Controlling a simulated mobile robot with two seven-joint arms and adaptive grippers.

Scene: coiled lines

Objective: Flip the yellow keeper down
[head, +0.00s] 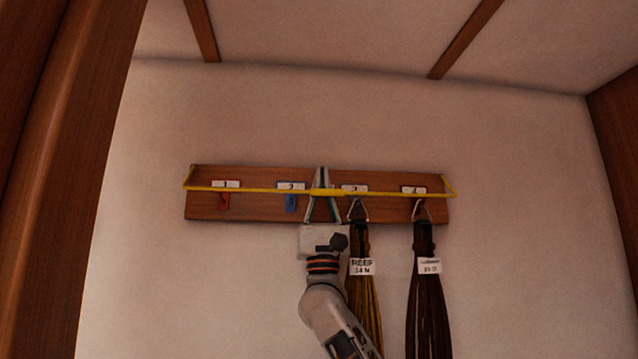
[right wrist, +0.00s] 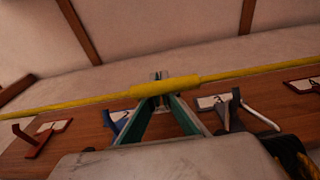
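The yellow keeper (head: 270,190) is a long thin bar across the front of the wooden hook board, with bent ends and a thicker sleeve in the middle. In the right wrist view its sleeve (right wrist: 165,86) crosses in front of my fingers. My right gripper (head: 321,172) points up at the board's middle. Its green-edged fingers meet at their tips (right wrist: 158,76), which show just above the bar. They look shut with nothing between them, and appear to be behind the bar. Whether they touch it I cannot tell. My left gripper is not in view.
The wooden board (head: 260,208) carries a red hook (head: 224,201), a blue hook (head: 291,203) and numbered labels. Two dark coiled lines (head: 364,300) (head: 428,310) with tags hang at the right, one close beside my arm. Wooden posts stand at both sides.

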